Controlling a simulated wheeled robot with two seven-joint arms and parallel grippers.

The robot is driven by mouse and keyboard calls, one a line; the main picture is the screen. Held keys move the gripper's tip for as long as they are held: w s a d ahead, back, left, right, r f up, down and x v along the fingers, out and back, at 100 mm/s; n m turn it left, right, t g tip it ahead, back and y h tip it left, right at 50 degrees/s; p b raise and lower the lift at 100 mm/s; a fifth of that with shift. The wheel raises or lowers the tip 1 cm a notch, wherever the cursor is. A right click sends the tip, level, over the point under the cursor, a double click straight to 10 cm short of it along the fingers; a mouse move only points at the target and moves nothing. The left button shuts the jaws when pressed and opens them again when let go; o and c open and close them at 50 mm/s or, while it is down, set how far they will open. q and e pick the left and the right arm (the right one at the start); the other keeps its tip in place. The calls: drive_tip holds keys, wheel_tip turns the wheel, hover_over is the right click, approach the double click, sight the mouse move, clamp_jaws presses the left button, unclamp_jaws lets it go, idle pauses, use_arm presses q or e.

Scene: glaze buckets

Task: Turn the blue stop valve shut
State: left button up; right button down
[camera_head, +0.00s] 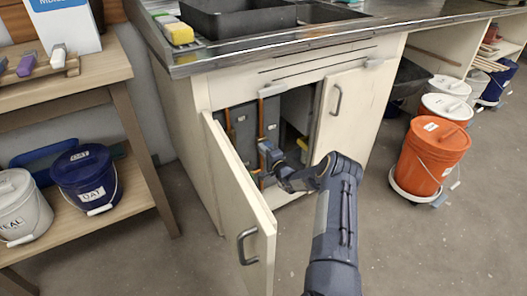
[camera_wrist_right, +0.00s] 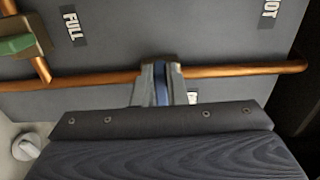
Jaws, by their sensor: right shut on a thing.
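The blue stop valve (camera_wrist_right: 161,84) sits on a copper pipe in the right wrist view, with only a narrow blue strip of it showing between the fingers. My right gripper (camera_wrist_right: 158,80) is shut on it, one finger on each side. In the head view my right arm reaches through the open cabinet door, and the right gripper (camera_head: 267,150) is at the copper pipe (camera_head: 261,115) inside the sink cabinet. The gripper hides most of the valve, so how far it is turned cannot be told. My left gripper is not in view.
The open cabinet door (camera_head: 238,185) stands left of my arm; the right door (camera_head: 348,110) looks shut.

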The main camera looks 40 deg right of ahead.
idle(0.3)
drive_tip(key=c, duration=1.5)
unclamp_jaws()
drive_tip(key=shift+o, duration=0.2)
drive_tip(key=s+p, duration=0.2)
drive_tip(key=s, duration=0.5)
drive_tip(key=shift+s+a+p, duration=0.3)
drive_tip(key=shift+s+a, duration=0.1)
drive_tip(key=shift+a, duration=0.05)
